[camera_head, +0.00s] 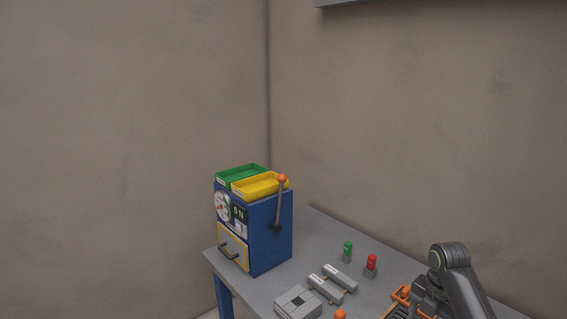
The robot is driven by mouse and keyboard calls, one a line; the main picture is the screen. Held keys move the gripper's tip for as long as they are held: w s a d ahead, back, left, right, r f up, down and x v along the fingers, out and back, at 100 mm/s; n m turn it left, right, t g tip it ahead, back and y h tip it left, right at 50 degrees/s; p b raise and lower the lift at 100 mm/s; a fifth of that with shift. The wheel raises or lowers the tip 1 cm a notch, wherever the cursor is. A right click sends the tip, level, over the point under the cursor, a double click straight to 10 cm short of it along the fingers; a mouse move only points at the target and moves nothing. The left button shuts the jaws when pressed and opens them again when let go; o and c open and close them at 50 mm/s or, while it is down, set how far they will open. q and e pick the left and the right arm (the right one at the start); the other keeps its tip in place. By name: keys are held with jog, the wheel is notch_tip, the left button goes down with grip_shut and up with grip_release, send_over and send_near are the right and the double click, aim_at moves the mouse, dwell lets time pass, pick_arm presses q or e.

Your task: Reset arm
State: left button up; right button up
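A dark grey arm (455,272), which I take to be my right arm, bends over the table (315,232) at the lower right. It runs down toward the bottom edge, and I make out no gripper fingers on it. My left arm and gripper are not in view. A blue machine (270,232) stands on the table's left part. It has a lever with an orange knob (282,179), a front drawer with a dark handle (229,251), a dial and a small display. A green tray (240,174) and a yellow tray (262,185) sit on its top.
A green-topped piece (348,250) and a red-topped piece (371,265) stand on the table. Two grey blocks (327,286) and a grey box (297,304) lie nearer. An orange-edged item (401,293) is beside the arm. Walls close off the back.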

jog(key=s+a+f+m+t, duration=0.1)
jog(key=s+a+f+m, duration=0.2)
jog(key=s+f+m, duration=1.1)
jog(key=s+a+r+m+t+h, duration=0.1)
jog(key=s+r+m, duration=0.2)
jog(key=s+m, duration=0.5)
jog(key=s+r+m+t+h, duration=0.15)
jog(key=s+m, duration=0.25)
jog(key=s, duration=0.8)
notch_tip(320, 180, down, 30)
jog(key=d+g+y+b, duration=0.1)
jog(key=d+b, duration=0.1)
jog(key=b, duration=0.5)
pick_arm(q)
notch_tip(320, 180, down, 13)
jog(key=b, duration=0.6)
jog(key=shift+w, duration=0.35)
pick_arm(e)
jog(key=s+a+f, duration=0.1)
jog(key=s+f, duration=0.6)
jog(key=f, duration=0.4)
jog(key=s+a+f+g, duration=0.1)
jog(key=s+f, duration=0.7)
jog(key=f, duration=0.3)
jog(key=shift+s+f, duration=0.2)
jog(key=shift+f, duration=0.2)
